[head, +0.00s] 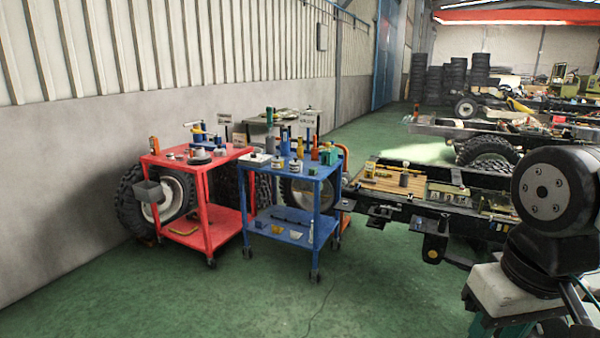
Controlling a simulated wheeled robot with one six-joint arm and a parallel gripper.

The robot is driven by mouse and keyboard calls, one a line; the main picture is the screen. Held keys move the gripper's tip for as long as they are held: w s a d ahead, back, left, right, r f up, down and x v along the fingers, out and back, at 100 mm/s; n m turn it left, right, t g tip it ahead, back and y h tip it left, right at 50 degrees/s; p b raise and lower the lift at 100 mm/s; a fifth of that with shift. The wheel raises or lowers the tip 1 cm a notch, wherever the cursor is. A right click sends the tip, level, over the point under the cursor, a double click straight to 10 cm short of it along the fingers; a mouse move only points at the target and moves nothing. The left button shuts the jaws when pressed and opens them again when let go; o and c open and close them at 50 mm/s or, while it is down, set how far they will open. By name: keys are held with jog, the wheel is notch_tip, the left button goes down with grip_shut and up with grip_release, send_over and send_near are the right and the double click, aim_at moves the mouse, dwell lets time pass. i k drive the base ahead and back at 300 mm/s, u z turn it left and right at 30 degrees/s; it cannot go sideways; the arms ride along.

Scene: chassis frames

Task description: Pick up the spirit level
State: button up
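I cannot make out the spirit level for certain. A thin yellow bar (389,167) lies on the wooden boards (376,184) on the chassis frame right of centre; it is too small to tell what it is. Many small tools and cans stand on the red cart (209,222) and the blue cart (319,205), also too small to identify surely. My gripper is not in view; only dark, rounded links of my arm show at the right edge.
Wheels (180,196) stand behind the carts near the left wall. The chassis frame (425,208) extends right behind my arm. Stacked tyres (480,72) stand far back. The green floor (200,300) in front of the carts is clear except for a thin cable.

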aim_at(377, 172)
jog(key=u, duration=0.6)
jog(key=i, duration=0.65)
jog(key=u, duration=0.35)
jog(key=i, duration=1.55)
jog(key=z, duration=1.35)
jog(key=i, duration=0.55)
jog(key=z, duration=0.7)
jog(key=i, duration=1.6)
jog(key=u, duration=0.05)
